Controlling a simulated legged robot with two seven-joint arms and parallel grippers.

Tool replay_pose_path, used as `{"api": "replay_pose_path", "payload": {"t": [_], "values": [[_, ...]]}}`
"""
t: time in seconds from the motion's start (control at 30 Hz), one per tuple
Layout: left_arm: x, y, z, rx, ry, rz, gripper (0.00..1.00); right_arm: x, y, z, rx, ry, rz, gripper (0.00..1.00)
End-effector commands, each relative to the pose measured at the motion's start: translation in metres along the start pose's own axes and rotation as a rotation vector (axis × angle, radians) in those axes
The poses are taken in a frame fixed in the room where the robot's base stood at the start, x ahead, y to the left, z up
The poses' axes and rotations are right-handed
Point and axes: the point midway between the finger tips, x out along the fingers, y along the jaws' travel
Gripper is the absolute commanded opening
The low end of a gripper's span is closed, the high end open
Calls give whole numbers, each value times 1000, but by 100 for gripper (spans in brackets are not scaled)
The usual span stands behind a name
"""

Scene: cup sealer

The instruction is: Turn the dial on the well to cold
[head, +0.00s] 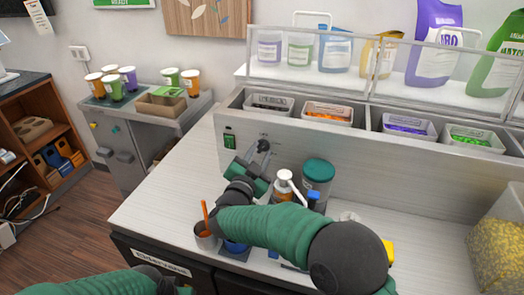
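The well is the long metal counter unit (380,152) with several small food bins set in its top. A small dark dial (263,146) sits on its front panel, right of a green lit switch (229,141). My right gripper (259,156) is at the panel just below the dial, its fingers apart and pointing up at it. The fingertips overlap the dial in this view, so I cannot tell if they touch it. The dial's markings are too small to read. My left arm shows at the bottom left edge; its fingers are out of the frame.
A clear bin of yellow pieces (499,245) is at the right. The counter (165,185) left of my gripper is clear.

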Motion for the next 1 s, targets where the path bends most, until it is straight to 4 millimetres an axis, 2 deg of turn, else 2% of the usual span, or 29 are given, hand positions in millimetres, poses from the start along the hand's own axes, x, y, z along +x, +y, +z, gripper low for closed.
{"api": "replay_pose_path", "payload": {"t": [0.07, 0.3, 0.73, 1.0], "values": [[0, 0, 0, 0, 0, 0, 36, 1, 0, 1, 0, -1, 0, 29], [0, 0, 0, 0, 0, 0, 36, 3, 0, 2, -1, -3, 1, 0], [2, 0, 0, 0, 0, 0, 36, 2, 1, 1, 13, 0, 0, 0], [18, 0, 4, 0, 0, 0, 36, 2, 2, 4, 120, 1, -1, 0]]}}
